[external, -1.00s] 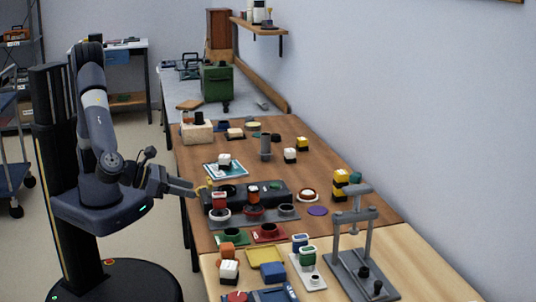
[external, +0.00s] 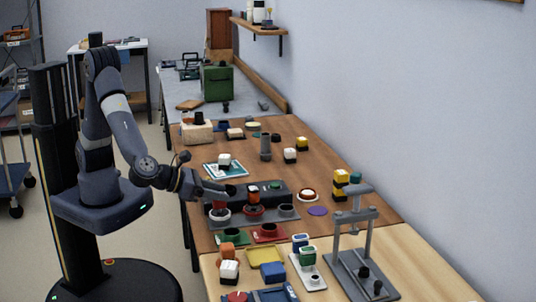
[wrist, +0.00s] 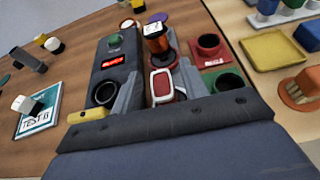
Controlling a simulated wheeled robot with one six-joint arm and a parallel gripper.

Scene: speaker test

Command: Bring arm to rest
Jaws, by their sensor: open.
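My arm is stretched out to the right over the brown table, its elbow bent. My gripper (external: 232,190) is open above the left part of a dark test device (external: 272,190). In the wrist view the two grey fingers (wrist: 158,88) stand apart, with a red block with a white rim (wrist: 163,83) showing between them. I cannot tell whether the block is between the jaws or below them.
An orange and black block with a white top (wrist: 157,40) stands just beyond the fingers. A grey press stand (external: 358,250) rises at the right.

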